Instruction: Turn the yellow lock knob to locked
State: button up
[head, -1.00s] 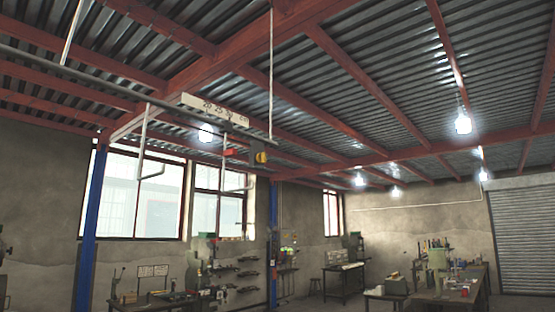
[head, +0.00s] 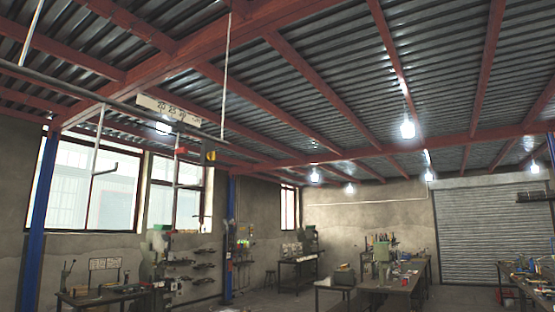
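A small yellow knob (head: 211,155) shows on a dark box (head: 209,146) at the upper left of the head view, high up under the roof beams. It is only a few pixels wide, so its turn position cannot be told. A red handle-like part (head: 181,150) is just left of it, below a white marked board (head: 168,107). I cannot tell from this view whether this is the task's lock knob. My gripper is not in view.
Workbenches with tools stand along the left wall (head: 95,298), in the middle (head: 405,284) and at the right edge (head: 535,290). A blue post (head: 38,225) stands at left. A roller shutter (head: 490,235) closes the back right. Some floor shows between benches.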

aim_at(210, 156)
jog(key=z, duration=1.4)
jog(key=i, duration=1.15)
jog(key=u, duration=2.85)
